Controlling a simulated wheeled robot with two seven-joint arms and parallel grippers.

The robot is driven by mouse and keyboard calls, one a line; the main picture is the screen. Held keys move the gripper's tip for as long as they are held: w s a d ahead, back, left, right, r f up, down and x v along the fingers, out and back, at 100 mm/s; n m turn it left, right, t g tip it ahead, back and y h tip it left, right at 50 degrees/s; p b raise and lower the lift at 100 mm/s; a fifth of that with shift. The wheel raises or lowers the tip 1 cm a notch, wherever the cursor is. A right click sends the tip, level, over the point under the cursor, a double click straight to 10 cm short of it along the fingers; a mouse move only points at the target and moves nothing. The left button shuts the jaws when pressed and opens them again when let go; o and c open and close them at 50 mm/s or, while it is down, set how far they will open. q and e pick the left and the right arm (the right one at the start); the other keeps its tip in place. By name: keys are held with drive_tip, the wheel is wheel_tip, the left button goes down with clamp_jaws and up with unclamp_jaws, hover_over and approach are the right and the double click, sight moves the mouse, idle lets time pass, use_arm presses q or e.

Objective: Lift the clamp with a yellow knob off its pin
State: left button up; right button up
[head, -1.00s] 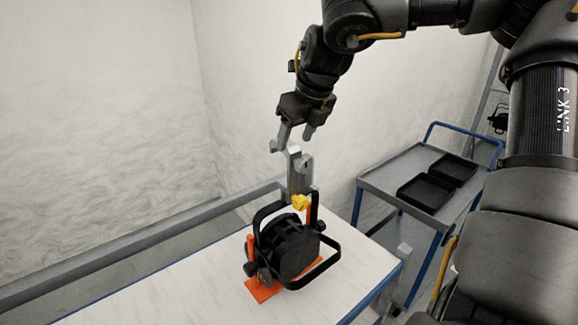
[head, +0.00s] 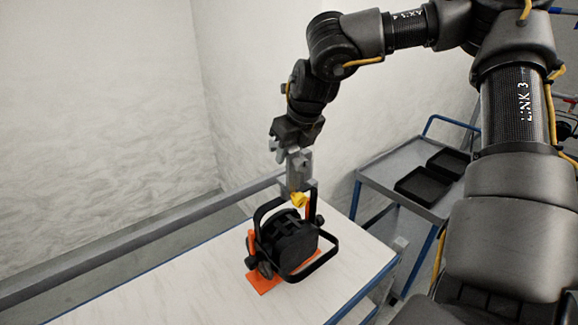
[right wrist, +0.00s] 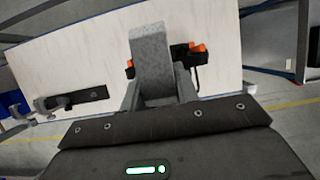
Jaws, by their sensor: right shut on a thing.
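The grey clamp (head: 299,171) with its yellow knob (head: 298,200) stands upright at the top of the black par can's yoke. The black par can (head: 286,240) sits in an orange stand (head: 262,282) on the white table. The pin under the clamp is hidden. My right gripper (head: 292,152) has come down from above and is shut on the clamp's upper part. In the right wrist view the grey clamp (right wrist: 152,60) fills the gap between the two fingers. My left gripper is not in view.
The white table (head: 170,285) has clear room left of the par can. A grey cart (head: 385,168) with two black trays (head: 424,185) stands at the right. In the right wrist view a black bar with grey hooks (right wrist: 75,100) lies on the table.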

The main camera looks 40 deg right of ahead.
clamp_jaws()
drive_tip(key=shift+r, duration=0.1)
drive_tip(key=shift+r+b, duration=0.3)
wheel_tip(320, 180, up, 9)
drive_tip(key=b, duration=0.2)
drive_tip(key=shift+f+b, duration=0.2)
drive_tip(key=shift+b, duration=0.15)
drive_tip(key=shift+r, duration=0.35)
drive_tip(key=shift+f, duration=0.15)
drive_tip(key=shift+f+b, duration=2.1)
drive_tip(key=shift+f, duration=0.55)
